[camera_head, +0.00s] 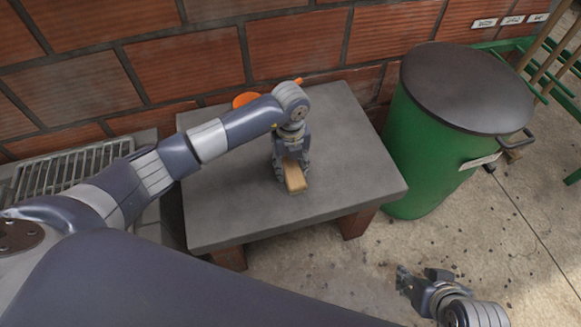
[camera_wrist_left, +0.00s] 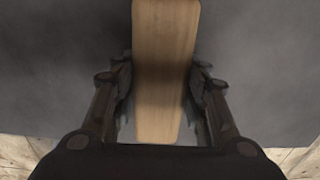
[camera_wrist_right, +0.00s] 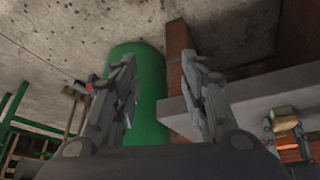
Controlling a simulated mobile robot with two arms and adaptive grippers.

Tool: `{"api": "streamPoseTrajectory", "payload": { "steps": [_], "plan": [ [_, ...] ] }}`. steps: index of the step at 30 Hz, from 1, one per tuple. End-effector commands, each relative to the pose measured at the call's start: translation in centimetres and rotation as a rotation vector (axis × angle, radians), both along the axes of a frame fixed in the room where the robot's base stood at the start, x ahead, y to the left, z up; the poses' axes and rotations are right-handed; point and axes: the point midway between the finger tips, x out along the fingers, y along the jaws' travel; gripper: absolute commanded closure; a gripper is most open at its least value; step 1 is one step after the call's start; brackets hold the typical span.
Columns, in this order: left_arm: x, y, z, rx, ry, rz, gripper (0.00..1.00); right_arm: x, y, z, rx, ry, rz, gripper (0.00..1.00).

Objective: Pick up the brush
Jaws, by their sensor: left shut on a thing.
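The brush (camera_head: 295,181) has a pale wooden body and is over the grey table slab (camera_head: 235,215), near its middle. My left gripper (camera_head: 291,168) reaches down on it from above and is shut on its sides. In the left wrist view the wooden top of the brush (camera_wrist_left: 165,60) lies between the two fingers. Its bristles are hidden, and I cannot tell whether it touches the slab. My right gripper (camera_head: 424,281) is low at the front right, away from the brush. In the right wrist view its fingers (camera_wrist_right: 163,85) stand apart with nothing between them.
A green barrel (camera_head: 425,150) with a dark lid stands right of the table. An orange object (camera_head: 244,100) is at the table's back edge, partly behind my left arm. A metal grate (camera_head: 70,168) lies at left. A brick wall (camera_head: 190,65) closes the back.

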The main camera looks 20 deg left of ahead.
Motion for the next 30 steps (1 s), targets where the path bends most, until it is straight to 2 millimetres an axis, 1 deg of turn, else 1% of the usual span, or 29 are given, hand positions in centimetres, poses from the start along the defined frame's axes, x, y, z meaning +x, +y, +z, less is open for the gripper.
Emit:
{"api": "streamPoseTrajectory", "payload": {
  "steps": [8,12,18,21,23,26,30],
  "plan": [
    [0.0,0.0,0.1,0.0,0.0,0.0,0.86,0.0,0.0,0.0,-0.001,0.001,0.0,0.6],
    [0.0,0.0,0.5,0.001,-0.001,0.0,0.86,-0.4,-0.1,0.0,-0.004,0.019,-0.001,0.6],
    [0.0,0.0,2.0,0.001,-0.001,0.0,0.86,-3.3,-0.9,-0.7,-0.027,0.14,-0.011,0.6],
    [0.1,0.0,4.2,0.001,-0.004,-0.001,0.86,-4.0,-1.1,-0.1,-0.032,0.17,-0.013,0.6],
    [-1.0,0.9,3.7,0.004,0.001,0.001,0.86,-3.9,-1.1,0.0,-0.032,0.167,-0.013,0.6],
    [-2.9,2.2,4.0,0.004,0.003,0.0,0.86,-3.9,-1.1,0.5,-0.033,0.166,-0.014,0.6],
    [-5.8,4.5,4.3,0.005,0.002,0.001,0.86,-3.8,-1.1,1.1,-0.032,0.165,-0.014,0.6]
  ]
}}
